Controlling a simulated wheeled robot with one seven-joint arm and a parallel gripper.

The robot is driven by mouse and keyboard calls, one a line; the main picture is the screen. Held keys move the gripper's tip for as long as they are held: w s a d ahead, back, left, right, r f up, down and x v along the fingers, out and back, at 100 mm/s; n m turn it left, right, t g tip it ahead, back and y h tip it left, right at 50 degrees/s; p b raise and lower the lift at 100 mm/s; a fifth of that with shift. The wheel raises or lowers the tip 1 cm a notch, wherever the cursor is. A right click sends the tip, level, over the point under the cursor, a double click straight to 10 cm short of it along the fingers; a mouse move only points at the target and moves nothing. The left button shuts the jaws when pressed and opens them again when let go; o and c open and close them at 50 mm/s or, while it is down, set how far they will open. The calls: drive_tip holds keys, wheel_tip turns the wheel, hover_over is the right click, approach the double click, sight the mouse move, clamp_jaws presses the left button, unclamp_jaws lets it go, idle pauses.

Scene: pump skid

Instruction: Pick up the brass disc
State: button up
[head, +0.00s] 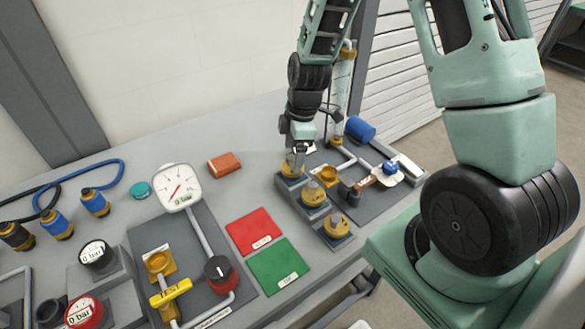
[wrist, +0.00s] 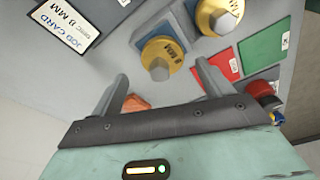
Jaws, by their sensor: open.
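Three brass discs with grey knobs sit on a stepped grey rack: the back one (head: 292,170), the middle one (head: 313,194) and the front one (head: 337,227). My gripper (head: 298,153) is open and points down at the back disc in the head view. In the wrist view, one disc (wrist: 163,58), with an MM marking, shows in the gap between my open fingers (wrist: 161,72). Its grey knob appears in that gap, with no clear contact. A second disc (wrist: 217,17) is beyond to the right. A job card (wrist: 68,28) reads "DISC 8 MM".
A red pad (head: 254,232) and a green pad (head: 280,267) lie left of the rack. A gauge (head: 179,187) stands on the bench (head: 130,210), with an orange block (head: 224,164) behind. A blue cylinder (head: 360,129) and pipework are close right of my gripper.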

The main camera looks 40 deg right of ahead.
sight(293, 158)
drive_tip(key=shift+s+a+f+p, duration=0.1)
drive_tip(key=shift+a+f+p, duration=0.1)
drive_tip(key=shift+f, duration=0.5)
drive_tip(key=shift+w+a+f+p, duration=0.1)
drive_tip(key=shift+f+p, duration=0.05)
drive_tip(key=shift+f, duration=0.5)
drive_tip(key=shift+s+a+f+p, duration=0.1)
drive_tip(key=shift+f+p, duration=0.1)
drive_tip(key=shift+f, duration=0.5)
drive_tip(key=c, duration=1.1)
drive_tip(key=shift+c, duration=0.3)
drive_tip(key=shift+r, duration=0.1)
wheel_tip(293, 158, up, 10)
drive_tip(key=shift+f+b, duration=0.1)
drive_tip(key=shift+b, duration=0.8)
